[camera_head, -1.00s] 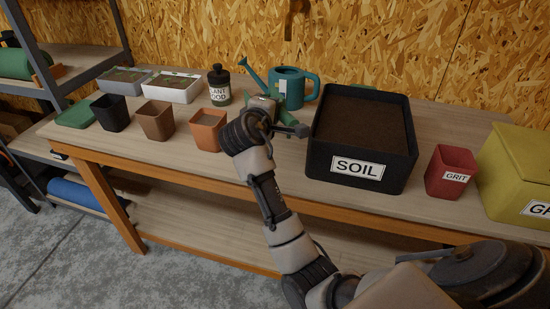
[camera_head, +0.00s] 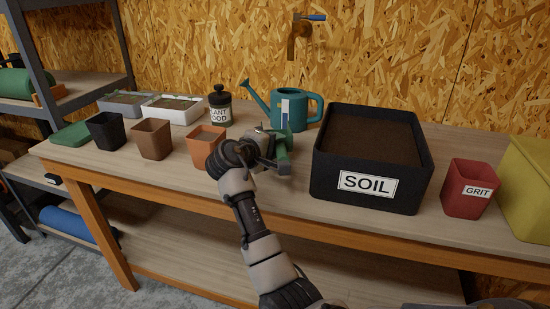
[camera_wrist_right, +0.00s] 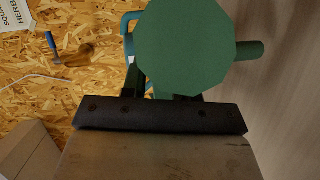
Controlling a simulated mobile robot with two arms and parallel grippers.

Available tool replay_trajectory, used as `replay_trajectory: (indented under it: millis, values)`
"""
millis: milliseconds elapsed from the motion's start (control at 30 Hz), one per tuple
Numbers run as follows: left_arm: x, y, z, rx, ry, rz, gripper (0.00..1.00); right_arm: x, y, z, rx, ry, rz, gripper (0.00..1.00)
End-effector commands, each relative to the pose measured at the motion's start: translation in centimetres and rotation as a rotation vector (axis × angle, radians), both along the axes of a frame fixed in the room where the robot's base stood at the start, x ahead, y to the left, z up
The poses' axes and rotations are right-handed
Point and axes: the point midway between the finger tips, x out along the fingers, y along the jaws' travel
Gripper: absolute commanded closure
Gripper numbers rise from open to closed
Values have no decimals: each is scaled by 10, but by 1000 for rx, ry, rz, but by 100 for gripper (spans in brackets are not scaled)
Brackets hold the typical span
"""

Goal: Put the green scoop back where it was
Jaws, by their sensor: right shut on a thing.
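The green scoop (camera_head: 281,154) is held by my right gripper (camera_head: 272,150) over the bench, in front of the teal watering can (camera_head: 297,112) and left of the black SOIL bin (camera_head: 330,188). My arm partly hides the scoop in the head view. In the right wrist view the scoop (camera_wrist_right: 188,45) fills the upper middle as a round green shape with a short stub to the right, held just beyond the dark jaws (camera_wrist_right: 165,92). My left gripper is not in view.
On the bench stand a terracotta pot (camera_head: 204,152), a brown pot (camera_head: 152,140), a black pot (camera_head: 106,132), a plant food jar (camera_head: 219,96), a white seed tray (camera_head: 173,118) and a red GRIT pot (camera_head: 468,185). A yellow bin (camera_head: 528,180) is at the right.

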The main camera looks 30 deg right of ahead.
Motion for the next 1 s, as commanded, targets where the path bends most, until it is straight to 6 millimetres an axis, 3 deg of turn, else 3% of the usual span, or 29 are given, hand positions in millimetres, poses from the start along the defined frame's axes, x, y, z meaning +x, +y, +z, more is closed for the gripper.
replay_trajectory:
  millis: [233,600,633,767,1000]
  values:
    - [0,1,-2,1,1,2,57,0,0,-33,-1,3,0,97]
    - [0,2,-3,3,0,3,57,0,0,-38,-1,1,0,97]
    - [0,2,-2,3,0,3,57,0,0,-38,0,1,0,68]
    - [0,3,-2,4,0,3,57,0,0,-37,0,1,0,48]
    - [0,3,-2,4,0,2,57,0,0,-37,0,1,0,45]
